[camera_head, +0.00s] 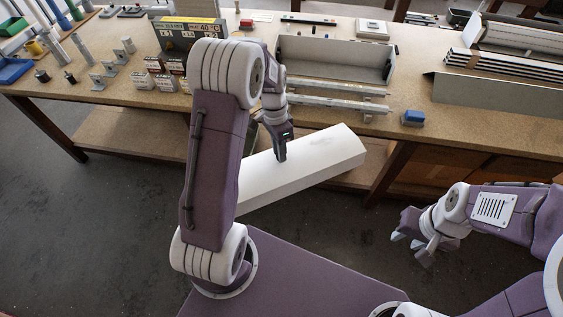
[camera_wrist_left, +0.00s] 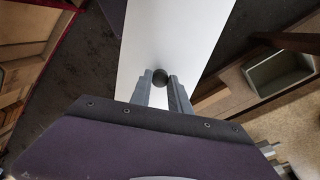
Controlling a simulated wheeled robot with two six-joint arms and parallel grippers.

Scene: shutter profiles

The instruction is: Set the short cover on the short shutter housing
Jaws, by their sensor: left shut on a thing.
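The short cover is a long white box-shaped piece (camera_head: 318,165). My left gripper (camera_head: 281,158) is shut on it from above and holds it in front of the workbench's edge, tilted in the picture. In the left wrist view the cover (camera_wrist_left: 175,35) runs away from the fingers, which close around a small dark round knob (camera_wrist_left: 161,77) on it. The short shutter housing looks to be the open grey metal trough (camera_head: 335,60) on the bench, behind the cover. My right gripper (camera_head: 420,248) is open and empty over the floor at the right.
The wooden workbench (camera_head: 225,108) spans the back. Light metal rails (camera_head: 335,103) lie in front of the trough. A long grey profile (camera_head: 495,95) and stacked slats are at the right. Small boxes (camera_head: 155,66) and a sign panel stand left.

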